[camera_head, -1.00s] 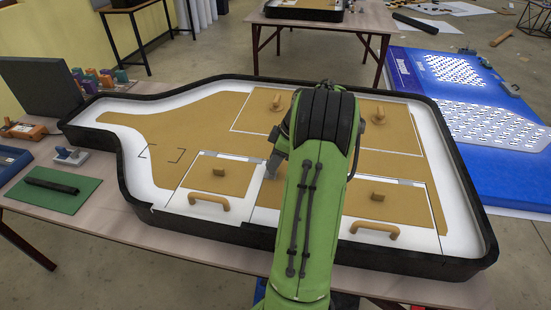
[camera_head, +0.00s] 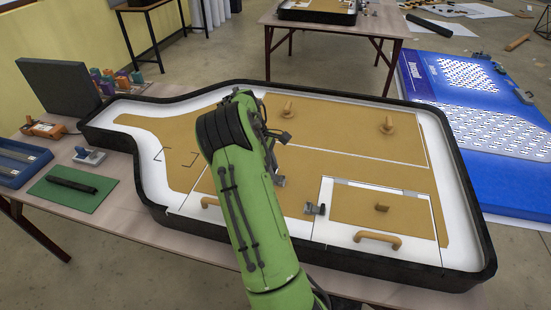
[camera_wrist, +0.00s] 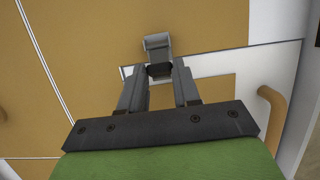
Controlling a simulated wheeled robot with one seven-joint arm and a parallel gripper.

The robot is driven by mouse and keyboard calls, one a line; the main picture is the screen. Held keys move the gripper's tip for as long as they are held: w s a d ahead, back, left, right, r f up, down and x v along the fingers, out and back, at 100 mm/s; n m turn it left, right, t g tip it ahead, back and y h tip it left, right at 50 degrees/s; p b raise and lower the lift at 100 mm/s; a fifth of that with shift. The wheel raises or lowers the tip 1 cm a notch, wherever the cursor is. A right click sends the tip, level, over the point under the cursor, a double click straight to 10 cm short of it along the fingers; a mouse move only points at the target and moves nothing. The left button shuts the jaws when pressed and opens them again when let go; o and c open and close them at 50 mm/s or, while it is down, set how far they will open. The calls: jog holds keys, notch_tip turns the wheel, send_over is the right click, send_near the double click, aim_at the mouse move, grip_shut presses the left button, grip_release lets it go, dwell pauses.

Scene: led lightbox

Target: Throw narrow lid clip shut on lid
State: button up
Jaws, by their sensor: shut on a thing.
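In the wrist view my gripper (camera_wrist: 160,76) has its fingers on both sides of a small grey lid clip (camera_wrist: 157,44). The fingers are shut on its dark near part. The clip sits at the edge of a white lid (camera_wrist: 202,65) with a brown panel and a tan handle (camera_wrist: 273,106). In the head view this appears to be the left lid, mostly behind my arm; its handle (camera_head: 209,202) shows. A small grey piece (camera_head: 280,181), perhaps this clip or my fingertips, shows right of my arm. I cannot tell whether the clip is fully down.
A right lid (camera_head: 345,231) with a knob and handle has another grey clip (camera_head: 314,209) at its left edge. The black-rimmed lightbox (camera_head: 468,170) fills the table. A green mat (camera_head: 100,199) and blue tray (camera_head: 38,152) lie at the left.

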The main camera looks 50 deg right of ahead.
jog(key=g+p, duration=0.1)
jog(key=w+g+h+p, duration=0.1)
jog(key=p, duration=0.1)
jog(key=shift+a+f, duration=0.2)
jog(key=shift+w+a+f+g+h+p, duration=0.1)
jog(key=shift+w+f+g+h+p, duration=0.1)
jog(key=shift+f+g+p, duration=0.3)
jog(key=shift+w+a+f+g+h+p, duration=0.1)
jog(key=shift+w+f+g+h+p, duration=0.1)
jog(key=shift+g+p, duration=0.45)
jog(key=o, duration=1.1)
jog(key=shift+c, duration=0.2)
jog(key=p+v, duration=0.2)
jog(key=v, duration=1)
